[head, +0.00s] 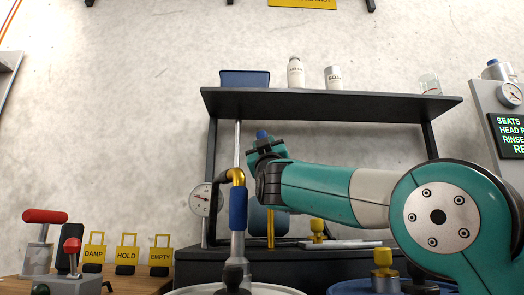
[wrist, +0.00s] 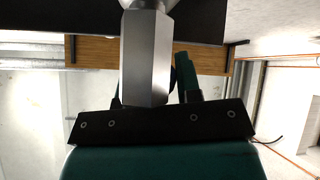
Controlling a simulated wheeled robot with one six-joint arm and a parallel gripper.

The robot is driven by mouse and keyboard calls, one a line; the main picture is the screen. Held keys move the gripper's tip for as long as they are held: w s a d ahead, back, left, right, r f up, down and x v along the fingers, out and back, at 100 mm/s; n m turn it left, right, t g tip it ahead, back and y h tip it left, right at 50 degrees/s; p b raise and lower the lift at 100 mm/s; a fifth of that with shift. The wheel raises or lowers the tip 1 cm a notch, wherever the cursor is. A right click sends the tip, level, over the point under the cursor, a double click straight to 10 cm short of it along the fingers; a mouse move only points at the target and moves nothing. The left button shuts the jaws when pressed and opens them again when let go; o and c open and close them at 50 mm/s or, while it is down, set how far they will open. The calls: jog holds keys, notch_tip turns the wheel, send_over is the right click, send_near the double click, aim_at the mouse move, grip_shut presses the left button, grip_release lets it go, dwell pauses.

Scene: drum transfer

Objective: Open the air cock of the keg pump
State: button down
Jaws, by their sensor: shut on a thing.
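The pump (head: 238,208) stands upright on a drum in the head view, with a blue sleeve, a bent brass spout and a dark knob low down. My gripper (head: 266,148) is just right of the spout's top in the picture, with a small blue piece above it. In the wrist view a grey faceted metal piece (wrist: 145,60) stands between my jaws, which are shut on it. I cannot tell from these views what it belongs to. I cannot make out the air cock clearly. A brass rod (head: 270,230) shows below my gripper.
A dark shelf (head: 330,104) with a blue bin and bottles spans the back. A round gauge (head: 203,200) is left of the pump. A second drum (head: 362,288) with a brass fitting is at right. Yellow tags (head: 126,250) and red-handled tools (head: 45,216) stand at left.

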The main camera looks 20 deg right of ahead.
jog(key=shift+d+f+m+h, duration=0.1)
jog(key=shift+d+m+h, duration=0.05)
jog(key=shift+m+h, duration=0.5)
jog(key=c, duration=0.8)
grip_release()
jog(key=shift+s, duration=0.1)
jog(key=shift+s+f, duration=0.15)
jog(key=s+a+f+p, duration=0.1)
jog(key=s, duration=0.5)
jog(key=s+a, duration=0.2)
jog(key=s, duration=0.5)
jog(key=shift+a+f+p, duration=0.3)
jog(key=shift+f+p, duration=0.05)
jog(key=shift+f, duration=0.05)
jog(key=shift+s, duration=0.1)
